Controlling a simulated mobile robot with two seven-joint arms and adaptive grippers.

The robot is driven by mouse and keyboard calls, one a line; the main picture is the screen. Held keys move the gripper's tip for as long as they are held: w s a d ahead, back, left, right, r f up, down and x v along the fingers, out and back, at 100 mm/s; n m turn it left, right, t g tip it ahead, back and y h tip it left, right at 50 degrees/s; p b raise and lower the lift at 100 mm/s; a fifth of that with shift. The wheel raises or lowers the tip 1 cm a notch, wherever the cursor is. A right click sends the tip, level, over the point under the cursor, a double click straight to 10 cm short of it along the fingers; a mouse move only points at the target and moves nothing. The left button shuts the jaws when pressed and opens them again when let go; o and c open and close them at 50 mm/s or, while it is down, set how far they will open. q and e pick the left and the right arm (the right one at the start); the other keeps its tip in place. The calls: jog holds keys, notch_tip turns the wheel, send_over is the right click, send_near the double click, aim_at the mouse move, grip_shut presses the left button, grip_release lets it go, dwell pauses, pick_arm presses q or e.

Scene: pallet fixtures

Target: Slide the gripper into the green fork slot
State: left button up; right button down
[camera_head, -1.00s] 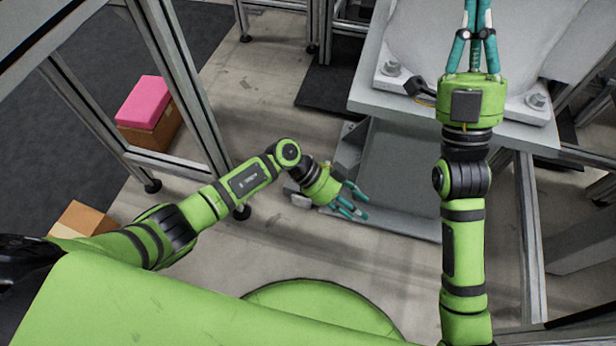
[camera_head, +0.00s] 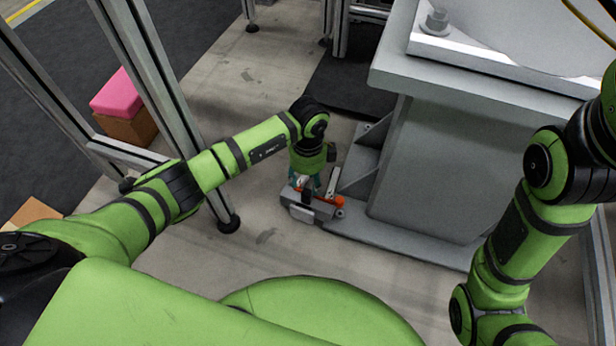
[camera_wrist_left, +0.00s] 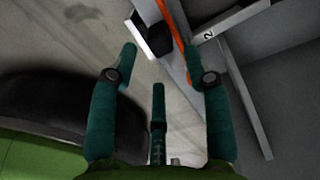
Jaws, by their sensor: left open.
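I cannot make out a green fork slot in either view. My left gripper (camera_head: 312,184) points down beside the foot of the grey pedestal, above an orange part (camera_head: 333,200) and a grey block (camera_head: 301,214). In the left wrist view the left gripper (camera_wrist_left: 160,62) has its teal fingers spread, with nothing between them. The orange part (camera_wrist_left: 175,32) shows there as a strip just beyond the fingertips, running close to the right-hand finger. Whether they touch is unclear. My right gripper is outside the picture; only its arm shows at the right.
The big grey pedestal (camera_head: 425,160) stands right of my left gripper on a base plate (camera_head: 400,235). A metal frame post (camera_head: 180,110) rises to the left. A pink-topped box (camera_head: 122,95) lies beyond it. Open floor (camera_head: 265,240) is in front.

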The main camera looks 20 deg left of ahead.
aim_at(307, 192)
pick_arm(q)
jog(key=shift+s+f+b, duration=0.1)
jog(key=shift+f+b, duration=1.15)
jog(key=shift+f, duration=1.55)
jog(key=shift+r+p, duration=0.1)
jog(key=shift+p, duration=0.2)
grip_shut()
grip_release()
